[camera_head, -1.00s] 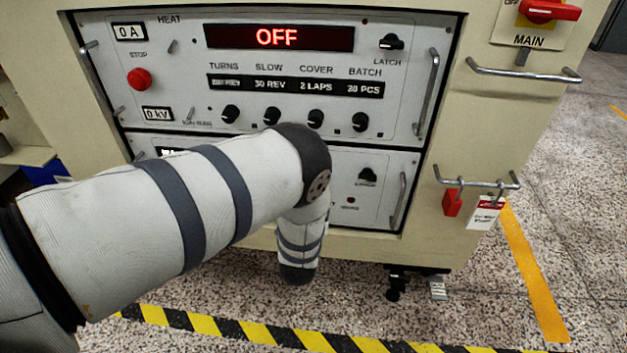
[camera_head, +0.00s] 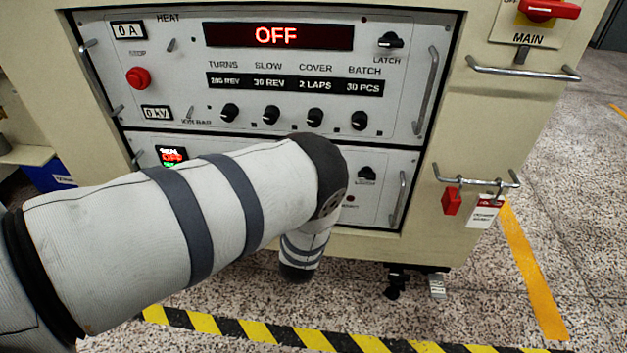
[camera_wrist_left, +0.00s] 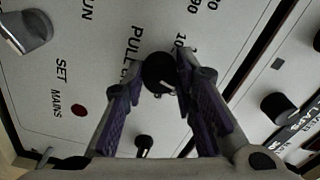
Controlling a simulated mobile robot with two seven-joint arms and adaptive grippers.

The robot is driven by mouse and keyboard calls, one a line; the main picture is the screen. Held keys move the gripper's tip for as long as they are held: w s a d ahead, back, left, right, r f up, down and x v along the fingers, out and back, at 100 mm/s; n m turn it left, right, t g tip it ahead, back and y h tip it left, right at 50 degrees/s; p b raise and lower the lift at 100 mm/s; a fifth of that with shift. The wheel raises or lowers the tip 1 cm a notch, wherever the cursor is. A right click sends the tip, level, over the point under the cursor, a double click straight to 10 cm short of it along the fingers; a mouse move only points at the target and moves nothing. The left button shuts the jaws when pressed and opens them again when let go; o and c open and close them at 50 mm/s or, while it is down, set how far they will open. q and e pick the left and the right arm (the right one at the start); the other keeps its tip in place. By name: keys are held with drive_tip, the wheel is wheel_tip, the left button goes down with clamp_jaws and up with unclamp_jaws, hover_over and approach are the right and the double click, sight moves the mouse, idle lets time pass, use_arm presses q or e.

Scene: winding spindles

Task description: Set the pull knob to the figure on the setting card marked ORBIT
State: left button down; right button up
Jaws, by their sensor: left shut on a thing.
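In the left wrist view, the black pull knob (camera_wrist_left: 158,72) sits on the pale panel beside the printed word PULL and a partly visible scale of figures. My left gripper (camera_wrist_left: 160,76) has its two purple-padded fingers on either side of this knob and is shut on it. A pale mark shows on the knob; the figure it points to cannot be read. In the head view my left arm (camera_head: 180,220) covers this knob and the gripper. No card legibly marked ORBIT shows. My right gripper is out of view.
The cabinet's upper panel has a display (camera_head: 278,36) reading OFF, a row of black knobs and a red stop button (camera_head: 138,78). A red and white tag (camera_head: 486,211), its text unreadable, hangs from a rail (camera_head: 475,182). Another black knob (camera_wrist_left: 279,108) stands right of my fingers.

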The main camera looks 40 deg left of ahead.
use_arm(q)
drive_tip(key=shift+s+a+f, duration=0.1)
drive_tip(key=c, duration=1.3)
unclamp_jaws()
drive_tip(key=v, duration=1.2)
